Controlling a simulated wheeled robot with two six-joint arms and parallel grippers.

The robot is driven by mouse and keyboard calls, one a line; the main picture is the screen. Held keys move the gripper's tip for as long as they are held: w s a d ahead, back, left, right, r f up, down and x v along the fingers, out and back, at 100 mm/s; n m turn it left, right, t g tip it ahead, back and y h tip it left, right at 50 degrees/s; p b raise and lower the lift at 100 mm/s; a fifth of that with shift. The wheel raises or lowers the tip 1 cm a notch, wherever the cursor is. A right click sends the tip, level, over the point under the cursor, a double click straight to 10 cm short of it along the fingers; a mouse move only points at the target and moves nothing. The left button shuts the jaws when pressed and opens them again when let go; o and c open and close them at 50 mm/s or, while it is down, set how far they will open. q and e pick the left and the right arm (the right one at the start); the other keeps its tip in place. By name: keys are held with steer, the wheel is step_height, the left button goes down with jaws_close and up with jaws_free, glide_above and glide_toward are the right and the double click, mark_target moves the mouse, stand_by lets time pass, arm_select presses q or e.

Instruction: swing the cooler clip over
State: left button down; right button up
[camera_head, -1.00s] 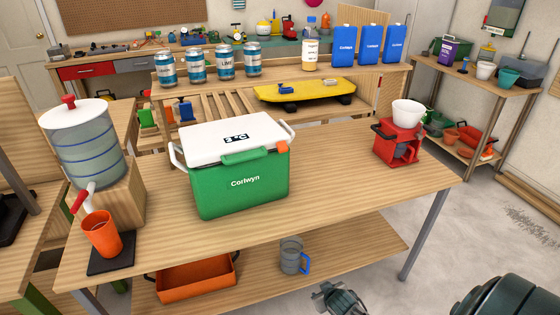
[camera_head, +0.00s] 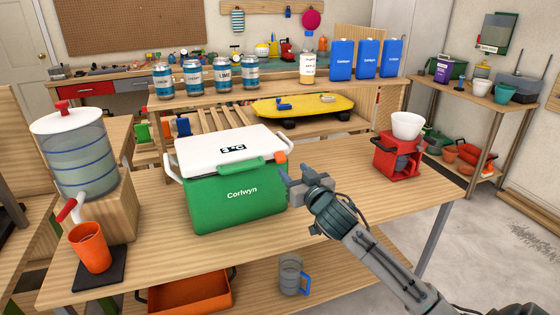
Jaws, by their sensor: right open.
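The green cooler (camera_head: 236,205) with a white lid (camera_head: 215,149) stands on the wooden table. Its lid is down, with a green handle (camera_head: 237,169) along the front edge. A small orange clip (camera_head: 280,157) sits at the lid's right front corner. My right gripper (camera_head: 286,180) is open just right of the cooler, a little below the clip. Its fingers point left toward the cooler's right side, and I cannot tell whether they touch it. Nothing shows between the fingers. My left gripper is out of view.
A water dispenser (camera_head: 76,160) and an orange cup (camera_head: 90,247) stand at the table's left. A red ice crusher (camera_head: 397,157) with a white bowl (camera_head: 407,126) stands at the right. Bare table lies between cooler and crusher. A mug (camera_head: 290,275) and orange tray (camera_head: 190,293) are on the lower shelf.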

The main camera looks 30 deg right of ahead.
mark_target(282, 158)
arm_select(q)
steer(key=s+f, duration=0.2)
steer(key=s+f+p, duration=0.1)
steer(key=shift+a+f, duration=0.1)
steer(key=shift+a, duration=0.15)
arm_select(e)
steer(key=w, duration=0.5)
steer(key=w+d, duration=0.1)
steer(key=w, duration=0.2)
steer(key=shift+d+f, duration=0.1)
steer(key=shift+c, duration=0.4)
steer(key=c, duration=0.9)
